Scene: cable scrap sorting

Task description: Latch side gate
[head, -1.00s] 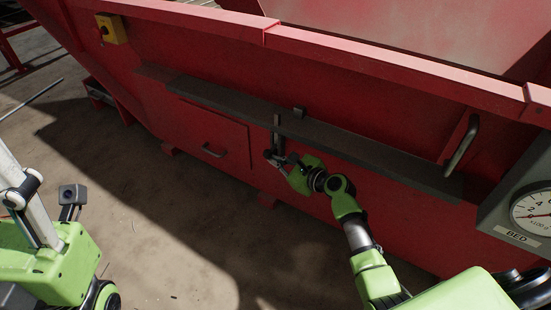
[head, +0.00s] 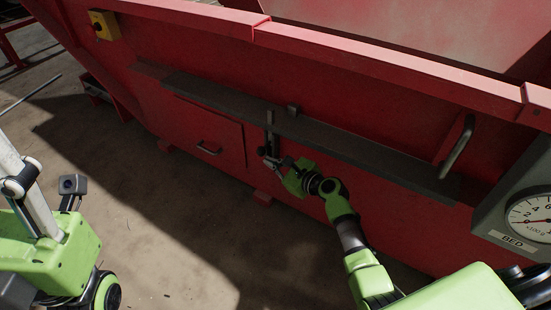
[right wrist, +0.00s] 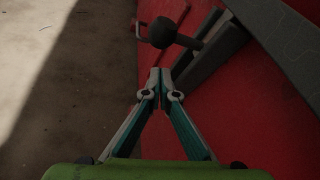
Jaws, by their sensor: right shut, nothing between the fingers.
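The side gate (head: 215,132) is a red panel low in the red container wall, flush with it as far as I can see, with a small bar handle (head: 207,149). At its right edge is the latch (head: 270,128), a dark upright bar; a round dark knob on its lever (right wrist: 162,33) shows in the right wrist view. My right gripper (head: 274,163) is at the lower end of the latch. In the right wrist view its fingertips (right wrist: 160,77) are together and empty, just short of the knob. My left gripper is out of view.
A long dark ledge (head: 350,147) runs along the wall above the gate. A grab handle (head: 457,147) and a dial gauge (head: 528,217) are at the right. A yellow switch box (head: 103,25) is at the upper left. The concrete floor (head: 150,210) before the gate is clear.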

